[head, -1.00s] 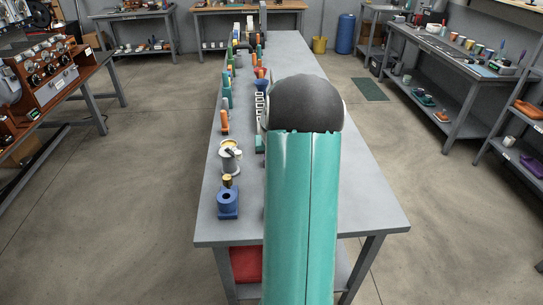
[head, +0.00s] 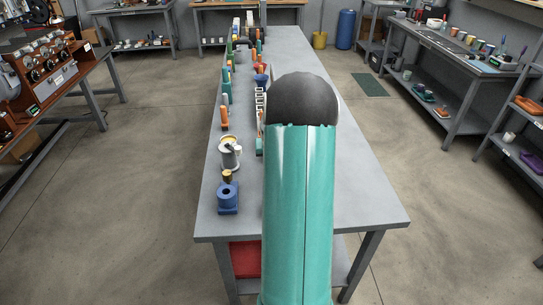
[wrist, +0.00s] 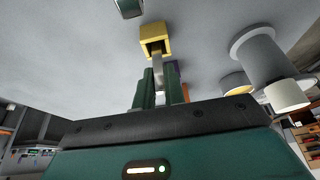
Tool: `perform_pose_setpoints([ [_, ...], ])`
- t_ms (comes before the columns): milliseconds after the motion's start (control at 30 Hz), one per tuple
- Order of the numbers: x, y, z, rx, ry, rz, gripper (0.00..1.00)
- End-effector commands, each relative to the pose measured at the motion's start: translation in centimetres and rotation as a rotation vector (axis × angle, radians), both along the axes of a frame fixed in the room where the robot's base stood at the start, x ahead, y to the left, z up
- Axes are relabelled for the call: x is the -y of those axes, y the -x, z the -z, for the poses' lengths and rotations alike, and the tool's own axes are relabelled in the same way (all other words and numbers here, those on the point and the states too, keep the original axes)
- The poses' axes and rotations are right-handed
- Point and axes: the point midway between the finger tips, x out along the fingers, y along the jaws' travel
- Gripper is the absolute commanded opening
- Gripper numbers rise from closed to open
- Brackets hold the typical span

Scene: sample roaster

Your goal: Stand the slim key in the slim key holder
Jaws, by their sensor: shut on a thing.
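In the wrist view, my gripper (wrist: 159,88) has its dark green fingers close together on a slim grey piece (wrist: 158,72), which I take to be the slim key. Its far end lines up with the dark opening of a yellow block (wrist: 155,38) on the grey table, likely the slim key holder. I cannot tell whether the end is inside the opening or only in front of it. In the head view my own teal arm hides the gripper and the piece.
The long grey table (head: 365,195) has a row of small items along its left side. The table's right side is clear.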

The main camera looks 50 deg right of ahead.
Motion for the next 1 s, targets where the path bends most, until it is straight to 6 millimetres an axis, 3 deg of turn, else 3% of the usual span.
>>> perform_pose_setpoints([
  [267,0.0,0.0,1.1,-0.001,-0.001,0.000,0.00],
  [300,0.0,0.0,1.0,0.000,0.000,0.000,0.19],
  [400,0.0,0.0,1.0,0.000,0.000,0.000,0.37],
  [767,-0.1,0.1,0.5,0.000,0.000,0.000,0.37],
  [1000,-1.1,1.0,-3.1,0.002,0.004,0.000,0.37],
])
